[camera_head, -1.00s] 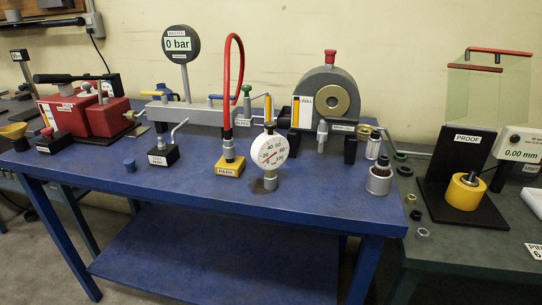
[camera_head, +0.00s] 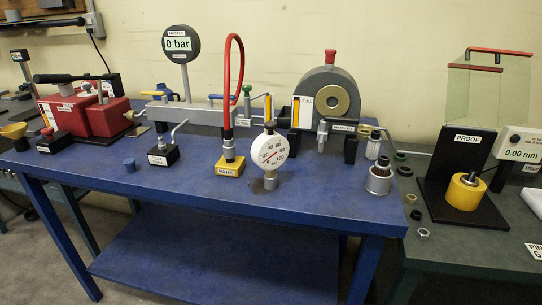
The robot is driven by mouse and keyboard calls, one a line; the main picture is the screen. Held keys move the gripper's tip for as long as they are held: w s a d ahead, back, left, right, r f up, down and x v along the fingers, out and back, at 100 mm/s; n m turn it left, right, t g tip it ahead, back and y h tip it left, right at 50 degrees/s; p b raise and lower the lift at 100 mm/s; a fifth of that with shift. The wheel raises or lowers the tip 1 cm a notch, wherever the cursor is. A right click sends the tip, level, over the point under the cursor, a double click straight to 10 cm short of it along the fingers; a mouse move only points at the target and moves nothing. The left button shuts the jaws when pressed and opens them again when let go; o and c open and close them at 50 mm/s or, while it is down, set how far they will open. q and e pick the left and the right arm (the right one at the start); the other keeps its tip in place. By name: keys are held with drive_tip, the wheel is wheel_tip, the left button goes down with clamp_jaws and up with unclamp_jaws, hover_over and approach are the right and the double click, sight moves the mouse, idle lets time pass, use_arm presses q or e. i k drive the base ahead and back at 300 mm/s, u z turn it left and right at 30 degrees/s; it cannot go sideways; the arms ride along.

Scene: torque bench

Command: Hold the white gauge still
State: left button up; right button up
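Nothing of mine touches the gauge. Neither my left nor my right gripper shows in the head view.
The yellow PARK block (camera_head: 229,168) with a red hose (camera_head: 241,62) stands just left of the gauge. A black TEST block (camera_head: 163,156) is farther left. The blue bench top (camera_head: 325,187) between gauge and cup is clear.

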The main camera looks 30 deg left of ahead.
sight(270, 126)
drive_tip(key=u, duration=0.55)
drive_tip(key=k, duration=0.65)
drive_tip(key=u, duration=0.95)
drive_tip(key=i, duration=0.75)
drive_tip(key=z, duration=0.6)
drive_tip(key=i, duration=0.45)
drive_tip(key=z, duration=0.45)
